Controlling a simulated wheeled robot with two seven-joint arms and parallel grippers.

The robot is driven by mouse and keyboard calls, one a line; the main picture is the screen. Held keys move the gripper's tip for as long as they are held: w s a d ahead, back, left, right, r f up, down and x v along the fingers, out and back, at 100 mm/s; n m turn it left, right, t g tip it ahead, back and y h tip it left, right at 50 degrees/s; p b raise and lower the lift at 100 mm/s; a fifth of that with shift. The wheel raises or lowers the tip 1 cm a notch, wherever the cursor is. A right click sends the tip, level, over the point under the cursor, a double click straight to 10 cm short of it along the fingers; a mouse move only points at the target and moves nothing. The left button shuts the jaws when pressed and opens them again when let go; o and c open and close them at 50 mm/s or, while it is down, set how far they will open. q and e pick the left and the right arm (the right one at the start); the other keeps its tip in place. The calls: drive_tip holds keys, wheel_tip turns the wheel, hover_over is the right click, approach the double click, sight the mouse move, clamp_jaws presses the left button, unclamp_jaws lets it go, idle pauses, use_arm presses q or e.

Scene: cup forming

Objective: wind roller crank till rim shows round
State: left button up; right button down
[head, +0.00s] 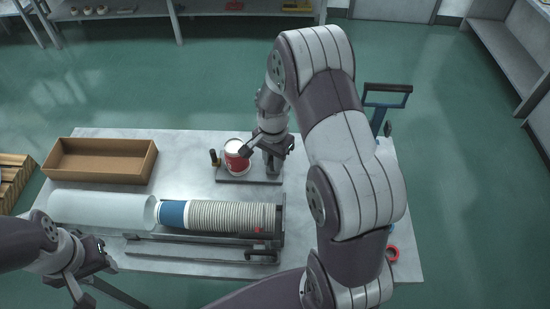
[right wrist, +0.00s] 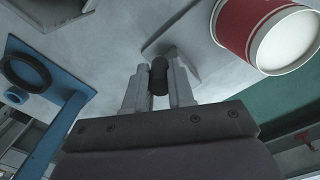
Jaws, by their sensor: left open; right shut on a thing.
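A red and white paper cup (head: 237,157) stands on a dark base plate (head: 232,180) on the table; it also shows at the upper right of the right wrist view (right wrist: 262,28), its pale round end toward the camera. My right gripper (head: 270,146) is just right of the cup. In the right wrist view it is shut on a dark cylindrical crank knob (right wrist: 159,76), apart from the cup. The rest of the crank and the roller are mostly hidden in the head view. My left gripper (head: 97,262) is open and empty at the table's front left.
A row of nested cups (head: 230,216) lies in a long rack beside a pale translucent tube (head: 100,209). An open cardboard box (head: 100,160) is at the back left. A blue post with a dark handle (head: 385,100) stands at the right. An orange-red ring (head: 393,254) lies front right.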

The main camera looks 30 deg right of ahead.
idle(0.5)
drive_tip(key=c, duration=1)
unclamp_jaws()
drive_tip(key=shift+o, duration=0.2)
drive_tip(key=shift+r, duration=0.1)
wheel_tip(320, 180, up, 12)
drive_tip(key=b, duration=0.2)
drive_tip(key=shift+r, duration=0.25)
